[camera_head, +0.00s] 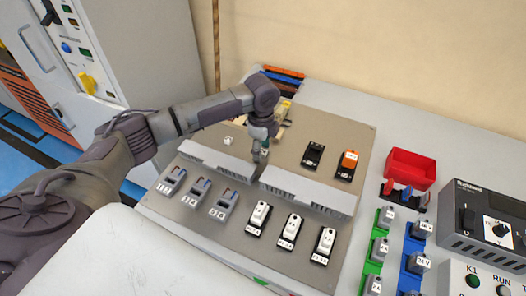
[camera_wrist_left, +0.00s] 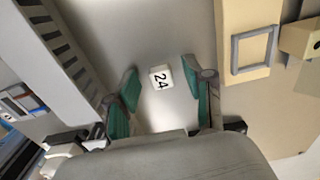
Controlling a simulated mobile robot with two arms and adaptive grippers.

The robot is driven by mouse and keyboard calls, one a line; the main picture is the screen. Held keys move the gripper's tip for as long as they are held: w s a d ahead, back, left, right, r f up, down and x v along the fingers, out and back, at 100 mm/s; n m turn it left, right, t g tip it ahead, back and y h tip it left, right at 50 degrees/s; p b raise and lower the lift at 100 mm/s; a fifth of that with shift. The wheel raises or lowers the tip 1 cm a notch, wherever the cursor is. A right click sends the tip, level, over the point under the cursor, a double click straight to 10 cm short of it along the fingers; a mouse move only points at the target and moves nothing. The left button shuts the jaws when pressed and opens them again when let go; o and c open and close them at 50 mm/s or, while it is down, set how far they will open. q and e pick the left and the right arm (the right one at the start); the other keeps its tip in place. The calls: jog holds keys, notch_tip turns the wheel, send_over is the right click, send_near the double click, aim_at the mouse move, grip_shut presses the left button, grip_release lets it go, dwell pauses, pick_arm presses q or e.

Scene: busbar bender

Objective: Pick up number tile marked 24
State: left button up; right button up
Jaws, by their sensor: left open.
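The white number tile marked 24 (camera_wrist_left: 161,78) lies flat on the grey panel in the left wrist view. My left gripper (camera_wrist_left: 159,72) is open, with its green-padded fingers on either side of the tile and a gap on both sides. In the head view my left gripper (camera_head: 261,154) points down over the panel, near the gap between two grey slotted ducts. My right gripper is not in view.
Slotted ducts (camera_head: 307,190) stand close to my left gripper. Several white switches (camera_head: 291,230) and small blue-and-grey devices (camera_head: 197,191) sit in front. A black block (camera_head: 313,154) and an orange-and-black one (camera_head: 347,165) stand to the right. A red bin (camera_head: 410,168) stands further right.

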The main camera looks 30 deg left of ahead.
pick_arm(q)
jog(key=c, duration=0.8)
jog(key=shift+c, duration=0.2)
